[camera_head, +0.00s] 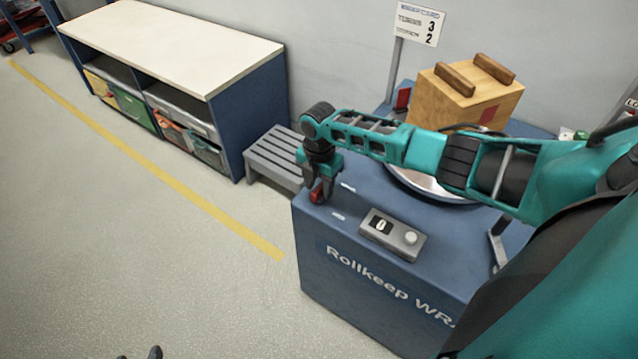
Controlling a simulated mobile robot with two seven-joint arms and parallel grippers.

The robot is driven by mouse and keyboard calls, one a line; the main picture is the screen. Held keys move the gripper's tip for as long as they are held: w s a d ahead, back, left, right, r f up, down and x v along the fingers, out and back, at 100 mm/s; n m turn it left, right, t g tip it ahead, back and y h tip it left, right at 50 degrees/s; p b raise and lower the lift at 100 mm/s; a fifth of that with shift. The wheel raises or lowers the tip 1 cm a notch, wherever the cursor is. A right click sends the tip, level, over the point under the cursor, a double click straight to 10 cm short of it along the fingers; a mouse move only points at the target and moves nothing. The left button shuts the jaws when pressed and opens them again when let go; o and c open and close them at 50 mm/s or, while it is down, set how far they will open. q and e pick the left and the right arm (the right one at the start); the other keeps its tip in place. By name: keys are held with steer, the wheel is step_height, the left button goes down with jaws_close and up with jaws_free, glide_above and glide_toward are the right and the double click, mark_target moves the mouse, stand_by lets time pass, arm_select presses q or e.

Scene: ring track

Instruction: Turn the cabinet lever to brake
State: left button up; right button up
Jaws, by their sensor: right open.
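The blue cabinet (325,262) with "Rollkeep" lettering stands at the centre right. A red lever part (317,193) shows at the left corner of its top. My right gripper (318,186) points down over that corner with its jaws open around or right beside the red part. I cannot tell whether they touch it. The gripper hides most of the lever, so its setting does not show. Two small pale labels (348,187) lie on the top near it, too small to read. Dark tips at the bottom edge may be my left gripper (140,355).
A grey control box (393,236) with a display and round button sits on the cabinet top. A wooden crate (452,103) stands over a round turntable (425,187) behind my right arm. A grey step stool (272,158) and a shelf unit (190,40) stand left. The floor is clear.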

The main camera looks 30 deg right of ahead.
mark_target(318, 189)
arm_select(q)
steer(key=p, duration=0.1)
steer(key=a+r+p, duration=0.1)
steer(key=shift+s+a+r+p, duration=0.15)
steer(key=shift+s+a+p, duration=0.05)
steer(key=shift+s+p, duration=0.2)
arm_select(e)
step_height(318, 189, up, 13)
arm_select(q)
steer(key=shift+d, duration=0.1)
arm_select(e)
steer(key=shift+f, duration=0.15)
steer(key=s+a+f+m+t+y, duration=0.2)
steer(key=s+a+f+m, duration=0.25)
steer(key=a, duration=0.25)
steer(key=s+a+f+m+t+y, duration=0.1)
steer(key=s+a+f+m+t, duration=0.2)
steer(key=a+f, duration=0.3)
arm_select(q)
steer(key=shift+w+r+p, duration=0.15)
steer(key=shift+r+p, duration=0.65)
steer(key=shift+r, duration=0.05)
arm_select(e)
steer(key=s+r+m+t, duration=0.3)
steer(key=s+m+t, duration=0.3)
steer(key=s+m, duration=0.5)
steer(key=shift+d+r+m+h, duration=0.3)
steer(key=shift+d+m+h, duration=0.1)
steer(key=shift+m, duration=0.35)
